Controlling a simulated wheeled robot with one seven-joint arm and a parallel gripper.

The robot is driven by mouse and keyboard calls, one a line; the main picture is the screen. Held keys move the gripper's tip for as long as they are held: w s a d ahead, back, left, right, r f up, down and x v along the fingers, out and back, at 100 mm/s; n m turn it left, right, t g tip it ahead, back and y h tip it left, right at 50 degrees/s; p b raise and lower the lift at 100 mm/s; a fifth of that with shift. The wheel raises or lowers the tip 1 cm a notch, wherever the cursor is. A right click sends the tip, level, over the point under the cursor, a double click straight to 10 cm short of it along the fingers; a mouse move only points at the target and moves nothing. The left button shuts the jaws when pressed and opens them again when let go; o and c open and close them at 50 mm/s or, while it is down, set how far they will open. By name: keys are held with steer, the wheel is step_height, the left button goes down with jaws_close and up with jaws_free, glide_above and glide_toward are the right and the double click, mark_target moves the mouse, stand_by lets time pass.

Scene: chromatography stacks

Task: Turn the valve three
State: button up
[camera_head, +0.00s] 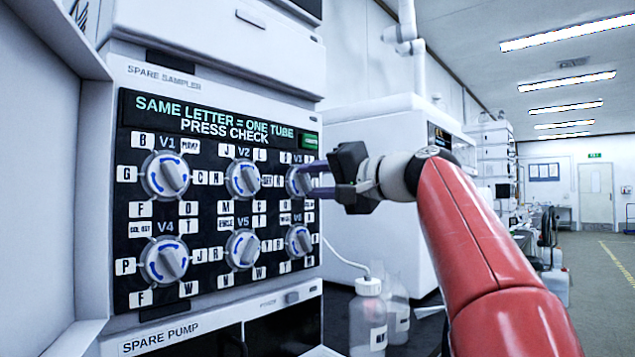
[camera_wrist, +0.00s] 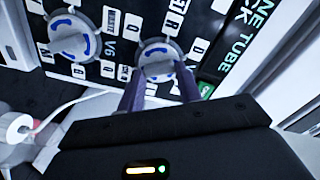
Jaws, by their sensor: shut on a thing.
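Valve three (camera_head: 294,182), marked V3, is the top right knob on the dark panel (camera_head: 205,210). It is a white dial with blue arc marks, and it also shows in the wrist view (camera_wrist: 157,62). My gripper (camera_head: 313,181) reaches it from the right. In the wrist view its two purple-grey fingers (camera_wrist: 160,84) sit on either side of the dial's grip, shut on it. The fingers hide part of the dial in the head view, so its exact angle is hard to tell. Letter labels surround it.
V2 (camera_head: 243,180) is left of V3, and V6 (camera_head: 299,241) is below it. V1, V4 and V5 are further left. A green button (camera_head: 309,140) is just above V3. White-capped bottles (camera_head: 368,315) with a tube stand below my arm.

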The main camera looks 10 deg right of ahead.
steer(key=o, duration=1)
steer(key=b+v, duration=0.1)
steer(key=v, duration=0.6)
steer(key=shift+s+d, duration=0.25)
steer(key=shift+s, duration=0.05)
steer(key=shift+f, duration=0.1)
